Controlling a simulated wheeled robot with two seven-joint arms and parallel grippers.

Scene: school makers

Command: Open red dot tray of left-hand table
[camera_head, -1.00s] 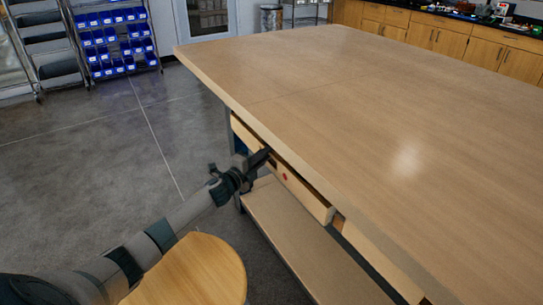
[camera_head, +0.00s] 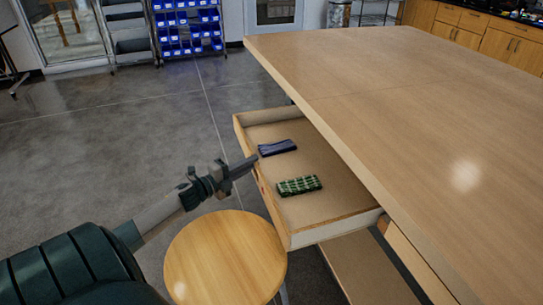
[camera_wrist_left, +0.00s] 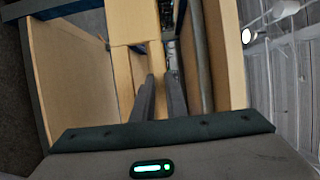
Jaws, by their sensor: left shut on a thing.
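The tray (camera_head: 345,222) of the table stands pulled well out from under the tabletop, its inside open to view. A blue folded item (camera_head: 277,147) and a green checked item (camera_head: 298,186) lie in it. My left gripper (camera_head: 248,163) is at the tray's front panel, shut on its front edge. In the left wrist view the two fingers (camera_wrist_left: 158,98) reach toward pale wooden panels. My right gripper is not in view.
The large wooden tabletop (camera_head: 420,130) is bare. A round wooden stool (camera_head: 225,262) stands close in front of the tray, below my left arm. A lower shelf (camera_head: 365,268) lies under the table. The floor (camera_head: 130,150) to the left is clear.

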